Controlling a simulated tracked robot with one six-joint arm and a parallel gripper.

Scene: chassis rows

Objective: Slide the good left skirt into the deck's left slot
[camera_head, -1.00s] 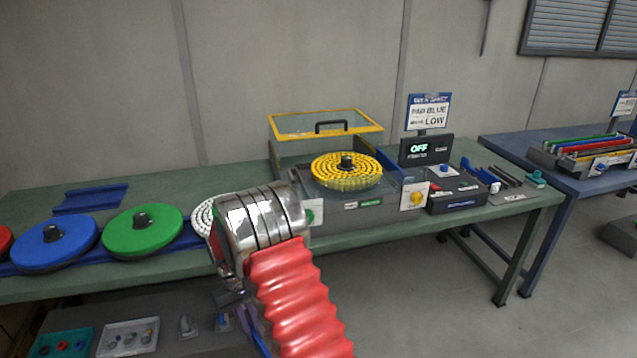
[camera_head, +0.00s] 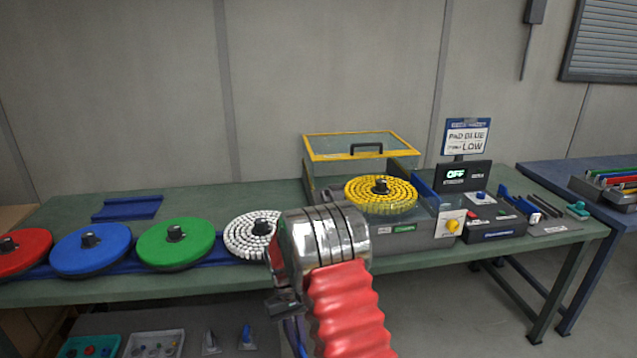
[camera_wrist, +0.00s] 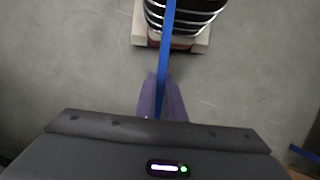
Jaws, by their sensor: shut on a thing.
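In the wrist view, my gripper (camera_wrist: 161,112) is shut on a long thin blue skirt (camera_wrist: 169,45), which stretches away from the fingers toward the top of the picture. In the head view, my arm's silver wrist and red sleeve hide most of the gripper low in the centre. The grey deck (camera_head: 408,243) stands on the green bench with a yellow pad disc (camera_head: 381,192) on top. A blue upright strip (camera_head: 424,196) stands at its right side. My arm covers the deck's left front, so the left slot cannot be made out.
Red (camera_head: 22,250), blue (camera_head: 91,247), green (camera_head: 176,243) and white (camera_head: 250,236) discs line the bench's left part. A yellow-framed clear cover (camera_head: 362,147) stands behind the deck. A control box (camera_head: 490,226) and small tools sit to the right. A blue tray (camera_head: 127,207) lies at the back left.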

